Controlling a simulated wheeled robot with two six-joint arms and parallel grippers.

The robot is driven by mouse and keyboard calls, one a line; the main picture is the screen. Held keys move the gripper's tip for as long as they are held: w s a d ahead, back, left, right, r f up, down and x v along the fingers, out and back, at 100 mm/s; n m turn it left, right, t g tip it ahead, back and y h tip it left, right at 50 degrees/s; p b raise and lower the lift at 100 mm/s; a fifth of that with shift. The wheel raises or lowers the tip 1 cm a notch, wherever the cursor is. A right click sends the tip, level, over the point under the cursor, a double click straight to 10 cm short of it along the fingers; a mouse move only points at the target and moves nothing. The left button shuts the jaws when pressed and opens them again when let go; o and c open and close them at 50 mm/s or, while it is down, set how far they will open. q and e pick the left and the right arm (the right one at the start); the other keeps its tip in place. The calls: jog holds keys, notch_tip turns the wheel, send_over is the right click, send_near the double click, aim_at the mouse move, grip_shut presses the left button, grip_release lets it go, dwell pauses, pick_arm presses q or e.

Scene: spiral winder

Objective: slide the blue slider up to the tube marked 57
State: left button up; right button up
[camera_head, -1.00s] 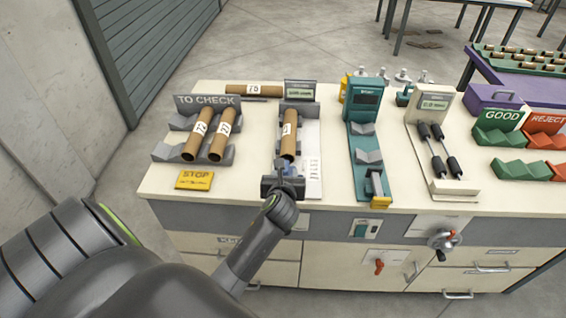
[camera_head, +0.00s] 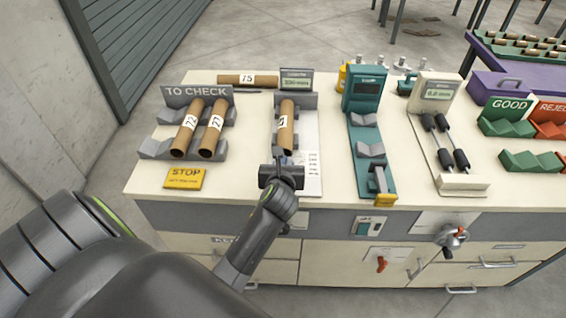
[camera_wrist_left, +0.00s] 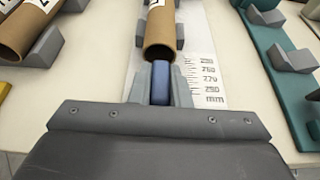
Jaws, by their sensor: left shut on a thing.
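A brown cardboard tube (camera_head: 286,125) lies in the grey measuring cradle (camera_head: 305,100) below a small display; its label is too small to read surely. It also shows in the wrist view (camera_wrist_left: 160,28), open end towards me. The blue slider (camera_wrist_left: 161,82) is just in front of that end, in line with it; I cannot tell whether they touch. My left gripper (camera_head: 282,168) is at the near end of the cradle, shut on the slider, with one finger on each side in the wrist view (camera_wrist_left: 160,88). The slider is mostly hidden in the head view. My right gripper is not in view.
Two labelled tubes (camera_head: 200,127) lie in the TO CHECK rack at left, with a yellow STOP card (camera_head: 184,178) in front. Another tube (camera_head: 248,79) lies behind. A teal device (camera_head: 364,90) stands right of the cradle. A printed scale (camera_wrist_left: 208,75) runs beside the slider.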

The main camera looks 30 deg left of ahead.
pick_arm(q)
grip_shut()
jog(key=shift+w+a+r+p, duration=0.3)
jog(key=shift+w+p, duration=0.15)
jog(key=shift+p, duration=0.2)
jog(key=shift+p+x, duration=0.4)
jog(key=shift+x, duration=0.45)
jog(key=shift+w+a, duration=0.15)
jog(key=shift+w, duration=0.1)
jog(key=shift+s, duration=0.1)
jog(key=o, duration=0.7)
grip_release()
jog(key=shift+r, duration=0.1)
